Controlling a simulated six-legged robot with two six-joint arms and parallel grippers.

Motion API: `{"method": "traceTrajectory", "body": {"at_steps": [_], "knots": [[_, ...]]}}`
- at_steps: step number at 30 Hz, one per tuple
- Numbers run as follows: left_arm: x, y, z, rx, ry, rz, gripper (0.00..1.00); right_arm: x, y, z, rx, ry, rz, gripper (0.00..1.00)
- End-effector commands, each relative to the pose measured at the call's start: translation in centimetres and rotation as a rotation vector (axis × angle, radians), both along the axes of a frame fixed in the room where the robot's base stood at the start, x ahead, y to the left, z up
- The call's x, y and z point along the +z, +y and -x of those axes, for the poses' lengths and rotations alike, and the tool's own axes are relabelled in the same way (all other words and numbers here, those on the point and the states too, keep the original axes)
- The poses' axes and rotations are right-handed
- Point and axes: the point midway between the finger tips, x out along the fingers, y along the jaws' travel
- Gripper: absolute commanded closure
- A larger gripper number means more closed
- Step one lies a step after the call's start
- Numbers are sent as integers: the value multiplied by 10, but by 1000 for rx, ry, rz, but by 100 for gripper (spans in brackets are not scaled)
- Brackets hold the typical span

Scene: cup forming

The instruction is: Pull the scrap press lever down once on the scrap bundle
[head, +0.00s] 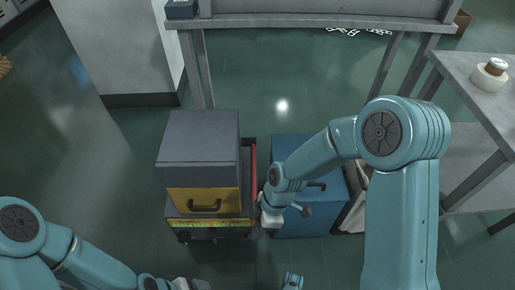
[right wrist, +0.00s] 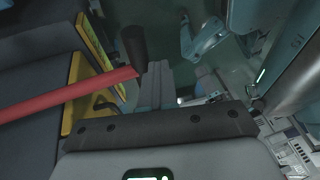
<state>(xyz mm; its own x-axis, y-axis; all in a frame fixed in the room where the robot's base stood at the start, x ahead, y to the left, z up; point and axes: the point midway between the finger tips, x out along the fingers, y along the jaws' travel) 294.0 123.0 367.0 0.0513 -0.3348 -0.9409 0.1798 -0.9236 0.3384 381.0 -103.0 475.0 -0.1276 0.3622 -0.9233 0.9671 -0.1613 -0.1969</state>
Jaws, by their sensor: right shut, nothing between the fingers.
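The scrap press (head: 198,140) is a grey box with a yellow front panel (head: 190,198) and a dark handle. Its red lever (head: 253,165) runs along its right side. In the right wrist view the red lever arm (right wrist: 70,92) crosses from the left and ends by a black grip (right wrist: 133,42). My right gripper (head: 269,216) is low beside the press's right side. Its fingers (right wrist: 158,82) are shut and empty, close to the lever's end; contact cannot be told. My left gripper (head: 188,284) shows only partly at the bottom edge. No scrap bundle can be made out.
A blue cabinet (head: 318,222) stands right of the press, under my right forearm. The green floor left of the press is clear.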

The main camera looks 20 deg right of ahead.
Motion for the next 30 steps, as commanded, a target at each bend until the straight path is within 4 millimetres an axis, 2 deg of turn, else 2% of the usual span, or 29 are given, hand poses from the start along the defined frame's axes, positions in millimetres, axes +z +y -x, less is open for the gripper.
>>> {"method": "traceTrajectory", "body": {"at_steps": [1,9,26,30], "knots": [[-12,1,-2,6,-3,-1,11,-15,0,0,0,0,0,100],[-25,6,-6,23,-10,-4,11,-34,-1,-3,-3,-10,0,100],[-26,6,-6,24,-11,-4,11,-35,-1,-5,-6,-19,0,100],[-20,5,-6,22,-10,-4,11,-26,1,-7,-6,-22,1,100]]}}
